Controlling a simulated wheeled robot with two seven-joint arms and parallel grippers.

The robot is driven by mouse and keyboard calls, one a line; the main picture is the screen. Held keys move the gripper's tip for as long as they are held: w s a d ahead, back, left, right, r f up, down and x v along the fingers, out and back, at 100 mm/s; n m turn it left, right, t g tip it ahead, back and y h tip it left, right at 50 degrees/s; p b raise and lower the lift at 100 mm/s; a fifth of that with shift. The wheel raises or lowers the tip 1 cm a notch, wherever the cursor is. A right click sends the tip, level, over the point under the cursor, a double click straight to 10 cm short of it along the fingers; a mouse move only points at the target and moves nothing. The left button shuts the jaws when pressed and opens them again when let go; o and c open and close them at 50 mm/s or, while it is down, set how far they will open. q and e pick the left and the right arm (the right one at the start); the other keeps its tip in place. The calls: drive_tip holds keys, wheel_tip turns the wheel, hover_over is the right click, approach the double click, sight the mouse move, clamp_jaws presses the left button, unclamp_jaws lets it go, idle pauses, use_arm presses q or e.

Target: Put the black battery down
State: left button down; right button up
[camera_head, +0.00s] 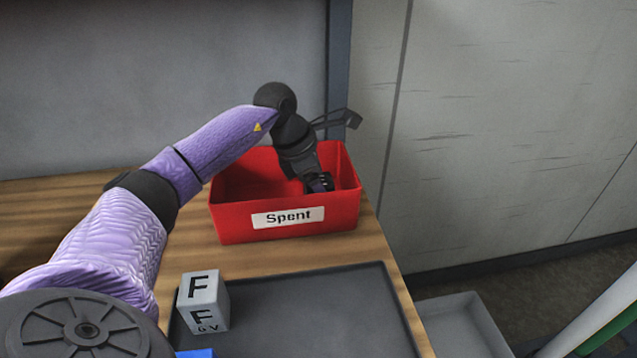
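My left arm reaches in from the left. Its dark gripper (319,183) points down inside the red bin (230,222), which has a white label reading "Spent". The fingertips are small and dark here, and I cannot tell whether they are open or shut. I cannot make out a black battery; the gripper and the bin's front wall hide part of the bin's inside. My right gripper is not in view.
A grey block (203,302) marked "F" and "6V" stands on the dark tray (320,310) in front of the bin. A blue item (196,353) shows at the bottom edge. The wooden table (388,235) ends just right of the bin. A grey container (465,325) is beyond that edge.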

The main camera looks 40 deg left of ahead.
use_arm(q)
drive_tip(key=shift+c, duration=1.6)
unclamp_jaws()
drive_tip(key=shift+f, duration=0.15)
drive_tip(key=shift+o, duration=0.8)
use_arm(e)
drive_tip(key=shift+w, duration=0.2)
use_arm(q)
drive_tip(key=shift+r, duration=0.2)
drive_tip(key=p+v, duration=0.3)
drive_tip(key=v, duration=0.9)
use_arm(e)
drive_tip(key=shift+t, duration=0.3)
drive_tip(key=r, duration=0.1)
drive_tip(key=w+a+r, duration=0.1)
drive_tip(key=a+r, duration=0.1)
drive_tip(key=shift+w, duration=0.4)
